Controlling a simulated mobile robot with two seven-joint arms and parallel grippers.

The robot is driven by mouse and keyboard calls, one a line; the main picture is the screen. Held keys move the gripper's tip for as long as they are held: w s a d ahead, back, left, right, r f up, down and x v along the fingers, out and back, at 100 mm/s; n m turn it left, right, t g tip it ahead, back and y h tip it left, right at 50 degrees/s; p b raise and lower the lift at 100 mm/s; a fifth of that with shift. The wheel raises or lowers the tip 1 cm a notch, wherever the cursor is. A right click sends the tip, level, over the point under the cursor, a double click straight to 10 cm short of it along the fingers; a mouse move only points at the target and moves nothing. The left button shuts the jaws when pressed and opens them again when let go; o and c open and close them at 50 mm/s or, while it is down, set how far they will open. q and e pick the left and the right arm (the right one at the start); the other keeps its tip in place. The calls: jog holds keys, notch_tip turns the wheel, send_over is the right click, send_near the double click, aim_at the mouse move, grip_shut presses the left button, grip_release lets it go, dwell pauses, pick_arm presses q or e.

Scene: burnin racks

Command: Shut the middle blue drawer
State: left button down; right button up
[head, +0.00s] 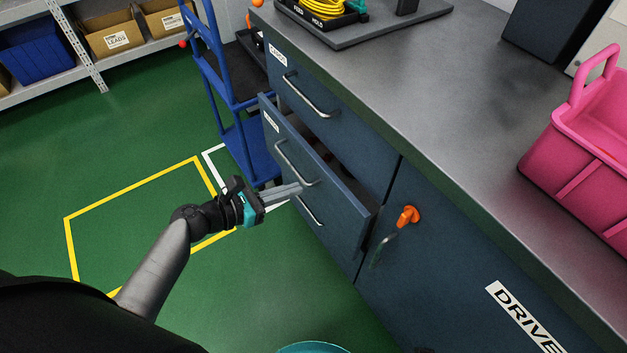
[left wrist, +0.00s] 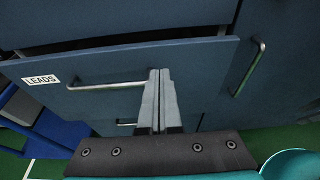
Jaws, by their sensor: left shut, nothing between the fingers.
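The middle blue drawer (head: 325,196) stands partly open, pulled out from the cabinet below the upper drawer. A dark gap shows along its top. It has a bar handle (head: 291,165) and a white label, which reads LEADS in the left wrist view (left wrist: 41,80). My left gripper (head: 299,188) is shut and empty. Its fingertips are at the drawer's front, by the right end of the handle; in the left wrist view the fingers (left wrist: 159,76) point at the front panel. I cannot tell whether they touch it. My right gripper is not in view.
The upper drawer (head: 340,115) is shut. A cabinet door with an orange knob (head: 408,216) is to the right. A blue trolley (head: 250,140) stands left of the cabinet. A pink caddy (head: 580,150) sits on the worktop (head: 440,110). Green floor is free in front.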

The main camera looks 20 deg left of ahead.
aim_at(332, 171)
pick_arm(q)
jog(key=x, duration=0.3)
jog(key=b+x, duration=0.1)
jog(key=x, duration=0.1)
jog(key=shift+r, duration=0.3)
jog(key=shift+w+d, duration=0.5)
jog(key=shift+w, duration=0.1)
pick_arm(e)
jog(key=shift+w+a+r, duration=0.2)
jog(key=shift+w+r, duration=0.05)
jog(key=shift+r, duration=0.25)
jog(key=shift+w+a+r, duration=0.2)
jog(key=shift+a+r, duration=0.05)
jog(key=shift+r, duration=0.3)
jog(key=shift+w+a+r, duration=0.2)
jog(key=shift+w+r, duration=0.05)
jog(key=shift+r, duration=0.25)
